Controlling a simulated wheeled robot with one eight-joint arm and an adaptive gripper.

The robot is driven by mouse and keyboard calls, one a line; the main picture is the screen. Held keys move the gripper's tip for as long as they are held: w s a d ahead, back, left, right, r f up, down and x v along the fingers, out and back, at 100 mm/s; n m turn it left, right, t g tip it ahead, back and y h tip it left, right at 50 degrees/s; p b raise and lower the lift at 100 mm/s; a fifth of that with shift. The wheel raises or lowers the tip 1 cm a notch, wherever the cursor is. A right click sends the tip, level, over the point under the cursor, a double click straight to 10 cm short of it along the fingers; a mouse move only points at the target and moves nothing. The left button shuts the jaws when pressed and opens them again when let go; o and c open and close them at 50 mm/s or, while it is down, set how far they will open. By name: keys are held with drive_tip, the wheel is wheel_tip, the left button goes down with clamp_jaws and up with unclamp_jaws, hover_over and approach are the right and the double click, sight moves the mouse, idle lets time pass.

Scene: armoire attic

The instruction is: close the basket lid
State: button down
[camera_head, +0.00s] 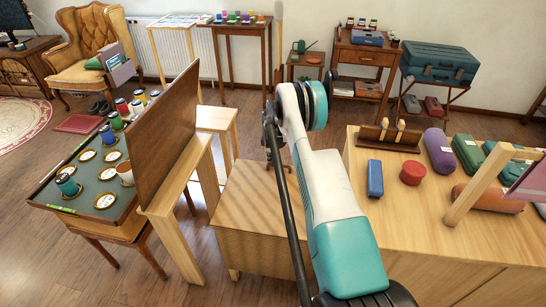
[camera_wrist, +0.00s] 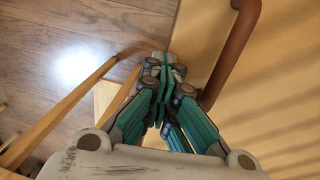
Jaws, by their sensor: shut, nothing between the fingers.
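A box-like basket (camera_head: 252,250) with a ridged, woven-looking tan front stands in the middle of the head view. A flat wood-grained surface (camera_head: 245,203) shows on its top; my arm hides its right part, so I cannot tell how far its lid is open. My gripper (camera_wrist: 166,62) shows in the wrist view with its teal fingers together and empty. A brown curved bar (camera_wrist: 234,58), perhaps a handle, runs along a tan surface (camera_wrist: 275,70) just right of the fingertips. I cannot tell whether they touch. In the head view my gripper is hidden behind my arm.
A wooden worktop (camera_head: 410,225) with rolls, a blue case and a red tin adjoins on the right. A games table (camera_head: 88,205) with cups and an upright brown panel (camera_head: 165,130) stand left. Free floor (camera_head: 60,265) lies at front left.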

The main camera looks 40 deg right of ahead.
drive_tip(key=shift+s+f, duration=0.1)
drive_tip(key=shift+f, duration=0.1)
wheel_tip(320, 180, up, 12)
drive_tip(key=a, duration=0.1)
drive_tip(key=shift+s+r, duration=0.15)
drive_tip(key=shift+s, duration=0.3)
drive_tip(key=shift+a, duration=0.1)
